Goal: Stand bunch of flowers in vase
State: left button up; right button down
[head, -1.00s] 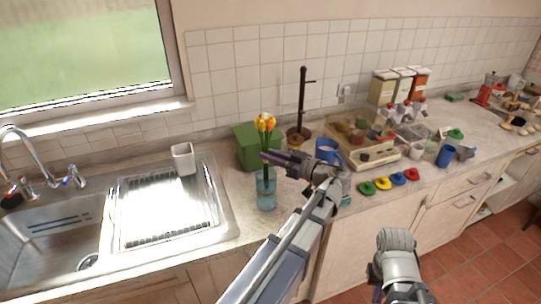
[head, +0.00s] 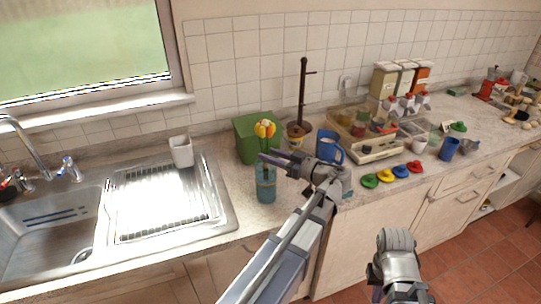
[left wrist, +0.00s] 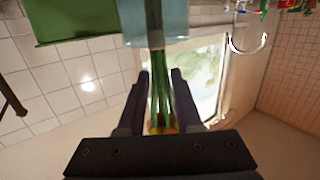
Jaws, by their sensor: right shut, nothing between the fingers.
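The bunch of flowers (head: 265,129), orange and yellow heads on green stems, stands upright with its lower stems inside the blue-tinted glass vase (head: 266,190) on the counter. My left gripper (head: 272,158) comes from the right and is shut on the stems just above the vase's mouth. In the left wrist view, which looks upside down, the stems (left wrist: 160,90) run between the two dark fingers into the vase (left wrist: 157,22). My right gripper (head: 378,292) is low in the head view, away from the counter, empty and shut; its fingertips are hard to make out.
A green box (head: 250,140) stands just behind the vase. The sink drainer (head: 165,205) and a white cup (head: 181,151) are left. Several coloured lids (head: 385,174) lie right.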

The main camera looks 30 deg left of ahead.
pick_arm(q)
jog(key=o, duration=0.3)
jog(key=s+d, duration=0.1)
jog(key=d, duration=0.6)
jog(key=shift+d+r+p, duration=0.3)
jog(key=shift+d, duration=0.1)
dwell(0.8)
